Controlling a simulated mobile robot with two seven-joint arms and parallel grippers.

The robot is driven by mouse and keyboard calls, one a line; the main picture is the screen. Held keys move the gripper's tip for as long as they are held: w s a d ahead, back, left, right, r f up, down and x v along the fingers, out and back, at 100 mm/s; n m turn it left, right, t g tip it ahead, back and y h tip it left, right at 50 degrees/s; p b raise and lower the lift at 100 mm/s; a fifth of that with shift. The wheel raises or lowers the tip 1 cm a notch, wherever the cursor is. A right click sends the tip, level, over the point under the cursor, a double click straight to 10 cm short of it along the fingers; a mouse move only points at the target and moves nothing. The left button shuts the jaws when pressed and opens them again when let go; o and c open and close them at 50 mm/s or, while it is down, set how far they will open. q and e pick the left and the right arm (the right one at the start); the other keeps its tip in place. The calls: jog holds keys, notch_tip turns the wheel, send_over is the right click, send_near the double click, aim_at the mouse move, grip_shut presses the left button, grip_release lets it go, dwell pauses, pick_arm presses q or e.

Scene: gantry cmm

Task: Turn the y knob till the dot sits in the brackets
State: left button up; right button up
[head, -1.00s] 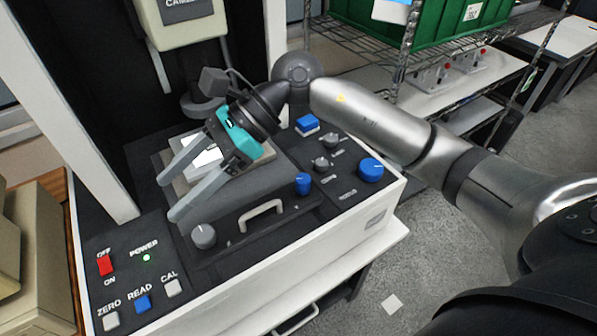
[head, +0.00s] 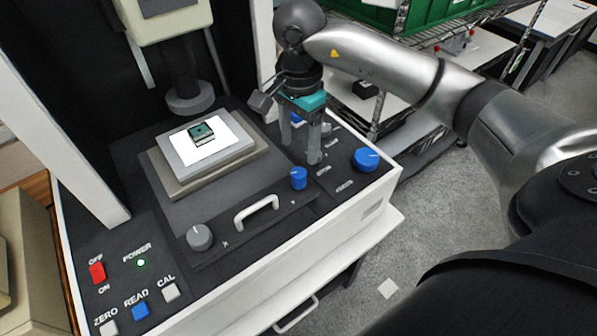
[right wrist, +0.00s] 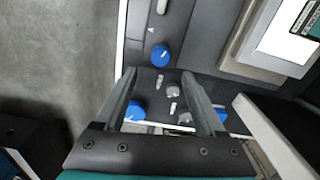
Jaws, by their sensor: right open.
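A blue knob (head: 298,178) stands on the machine's front panel, to the right of the white handle; it also shows in the wrist view (right wrist: 160,55). A grey knob (head: 200,237) is left of the handle. The small markings beside these knobs are too small to read surely, so I cannot tell which is y. My right gripper (head: 301,150) is open and empty, pointing down just behind the blue knob, apart from it. Its fingers (right wrist: 160,74) also show in the right wrist view. I cannot make out a dot or brackets. My left gripper is out of view.
A large blue knob (head: 365,159) and small grey knobs (right wrist: 172,90) are near my gripper. A lit stage (head: 221,149) carries a small dark teal part (head: 202,132). The white handle (head: 256,207) rises from the panel. A red switch (head: 97,272) is front left.

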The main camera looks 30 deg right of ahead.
aim_at(299, 172)
notch_tip(299, 172, down, 9)
jog(key=shift+f, duration=0.2)
jog(key=shift+c, duration=0.4)
grip_shut()
